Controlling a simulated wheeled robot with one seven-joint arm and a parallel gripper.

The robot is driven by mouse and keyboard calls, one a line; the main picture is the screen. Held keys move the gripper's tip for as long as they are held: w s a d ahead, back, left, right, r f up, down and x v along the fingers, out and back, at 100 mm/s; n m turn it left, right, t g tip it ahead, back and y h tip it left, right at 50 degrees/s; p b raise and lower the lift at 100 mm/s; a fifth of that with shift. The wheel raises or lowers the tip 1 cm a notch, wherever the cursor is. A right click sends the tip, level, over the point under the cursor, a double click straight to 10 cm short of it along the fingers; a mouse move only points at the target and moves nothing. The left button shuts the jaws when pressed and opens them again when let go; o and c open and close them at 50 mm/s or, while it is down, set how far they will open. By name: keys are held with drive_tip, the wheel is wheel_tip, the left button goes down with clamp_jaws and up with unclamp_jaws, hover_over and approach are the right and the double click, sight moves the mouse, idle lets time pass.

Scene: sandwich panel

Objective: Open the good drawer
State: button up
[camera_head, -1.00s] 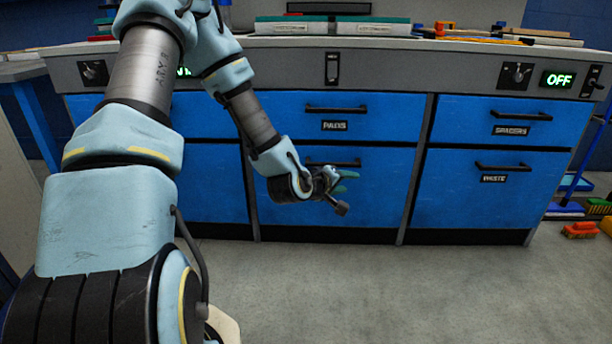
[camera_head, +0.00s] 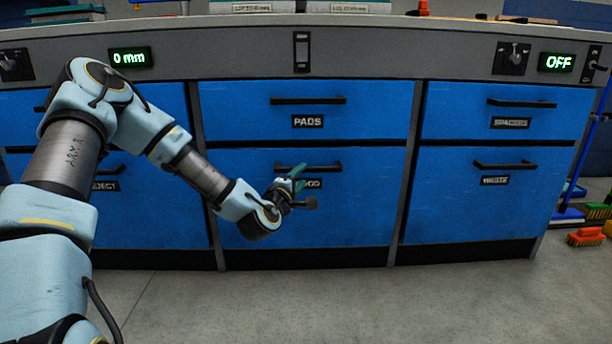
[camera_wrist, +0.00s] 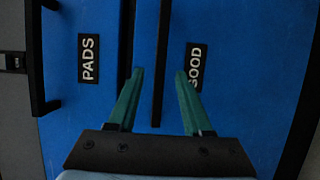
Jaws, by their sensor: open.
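The good drawer (camera_head: 350,210) is the blue lower drawer in the middle column, and it is closed. Its black bar handle (camera_head: 328,168) is partly covered by my gripper (camera_head: 299,179) in the head view. The label below the handle is half hidden there. In the wrist view the GOOD label (camera_wrist: 196,66) shows beside the handle (camera_wrist: 160,60), which runs down from the top edge. My gripper (camera_wrist: 160,76) is open there, one green finger on each side of the handle's line. I cannot tell whether the fingers touch it. Nothing is held.
The pads drawer (camera_head: 370,110) is directly above, with its own bar handle (camera_head: 308,100). The spacers drawer (camera_head: 460,115) and waste drawer (camera_head: 440,205) are at right, the reject drawer (camera_head: 150,215) at left. All are closed. The floor (camera_head: 330,305) in front is clear.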

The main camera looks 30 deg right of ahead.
sight(307, 171)
drive_tip(key=b+x, duration=0.1)
drive_tip(key=x, duration=0.4)
drive_tip(key=shift+w+d+b, duration=0.2)
drive_tip(key=shift+d+b, duration=0.1)
drive_tip(key=shift+c, duration=0.2)
clamp_jaws()
idle(1.0)
